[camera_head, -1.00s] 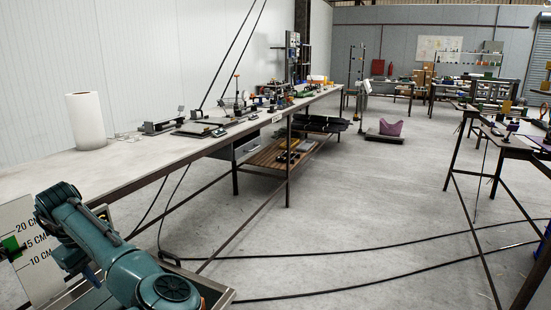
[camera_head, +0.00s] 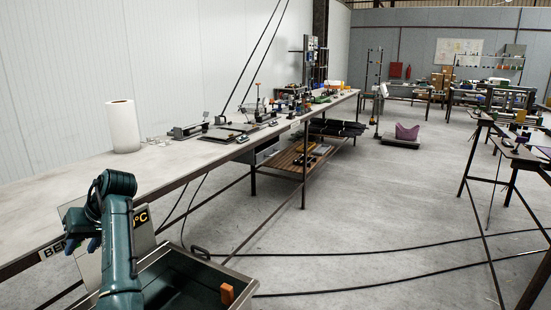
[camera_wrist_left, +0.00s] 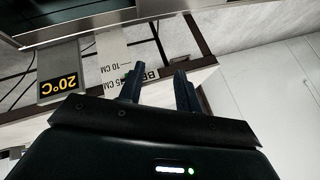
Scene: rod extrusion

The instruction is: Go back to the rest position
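My left gripper (camera_head: 80,243) is at the lower left of the head view, at the end of my bent teal arm, in front of the long workbench's edge. Its dark fingers also show in the left wrist view (camera_wrist_left: 158,88). They stand apart, with nothing visible held between them. My right gripper is not in view.
The long workbench (camera_head: 70,183) carries a white roll (camera_head: 123,126) and several instruments. A metal bin (camera_head: 205,265) with an orange piece (camera_head: 227,293) inside stands low beside my arm. A 20°C sign (camera_wrist_left: 60,72) and a centimetre scale board (camera_wrist_left: 114,62) hang near the gripper. Black cables cross the open floor.

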